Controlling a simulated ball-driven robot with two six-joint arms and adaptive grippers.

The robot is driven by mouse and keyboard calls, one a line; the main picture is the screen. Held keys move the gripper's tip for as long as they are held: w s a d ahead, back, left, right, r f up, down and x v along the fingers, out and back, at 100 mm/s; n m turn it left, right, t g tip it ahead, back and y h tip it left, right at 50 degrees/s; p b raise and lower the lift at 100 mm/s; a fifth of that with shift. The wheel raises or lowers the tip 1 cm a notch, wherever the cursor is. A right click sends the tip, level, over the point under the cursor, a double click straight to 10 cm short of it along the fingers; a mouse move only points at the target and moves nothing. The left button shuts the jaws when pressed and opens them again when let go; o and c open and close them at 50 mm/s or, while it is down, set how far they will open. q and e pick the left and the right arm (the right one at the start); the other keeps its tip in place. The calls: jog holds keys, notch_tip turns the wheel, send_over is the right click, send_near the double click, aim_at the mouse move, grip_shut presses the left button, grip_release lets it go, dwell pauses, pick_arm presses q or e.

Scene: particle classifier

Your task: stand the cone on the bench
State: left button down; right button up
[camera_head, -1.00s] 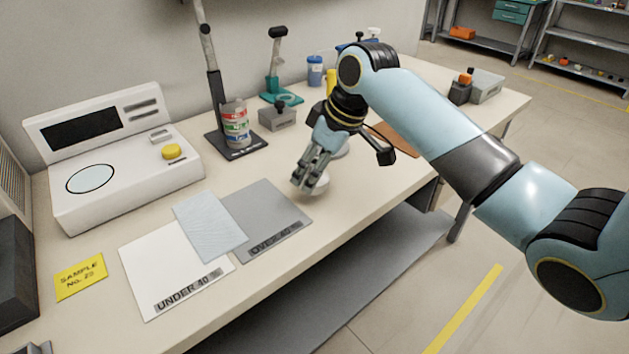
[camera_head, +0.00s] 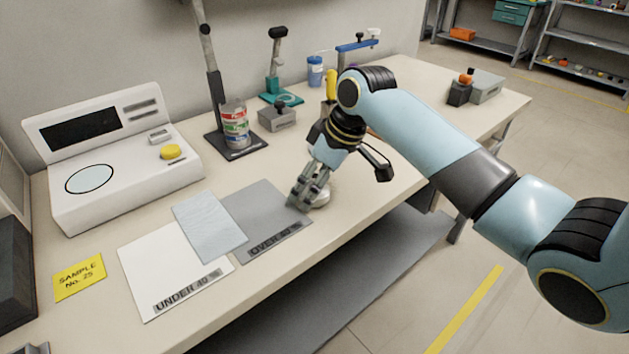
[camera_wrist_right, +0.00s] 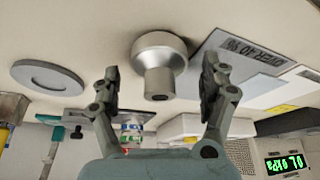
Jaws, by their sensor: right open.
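A silver metal cone (camera_wrist_right: 158,58) stands on the bench (camera_wrist_right: 95,25), wide end down and narrow end up, in the right wrist view, which shows the scene upside down. In the head view its pale lower part (camera_head: 322,198) shows beside my right gripper, and the rest is hidden behind the fingers. My right gripper (camera_head: 303,197) is low over the bench at the grey mat's right edge. In the wrist view its open fingers (camera_wrist_right: 160,85) are on either side of the narrow end, with a gap at each side. My left gripper is not in view.
The grey mat (camera_head: 270,205) marked OVER and the white mat (camera_head: 150,275) marked UNDER lie to the left. A white instrument (camera_head: 120,195) stands behind them. A round grey disc (camera_wrist_right: 48,77) lies beside the cone. A stand (camera_head: 245,150) holds a labelled can.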

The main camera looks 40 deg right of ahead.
jog(key=p+v, duration=0.1)
jog(key=v, duration=1.1)
jog(key=shift+p, duration=0.3)
jog(key=shift+r, duration=0.1)
jog(key=s+a+f+m+h, duration=0.1)
jog(key=s+a+f+m, duration=0.15)
jog(key=s, duration=0.85)
jog(key=s+a+f+m+h, duration=0.2)
jog(key=s+a+f, duration=0.1)
jog(key=s, duration=0.8)
jog(key=s+d+f+g+b, duration=0.1)
jog(key=d+f, duration=0.1)
jog(key=f, duration=1.2)
jog(key=s+d+f+g+b, duration=0.1)
jog(key=f, duration=1.3)
jog(key=s+d+f+g+b, duration=0.1)
jog(key=s+f, duration=1.6)
jog(key=s, duration=0.1)
jog(key=shift+s+f, duration=0.2)
jog(key=shift+s, duration=0.1)
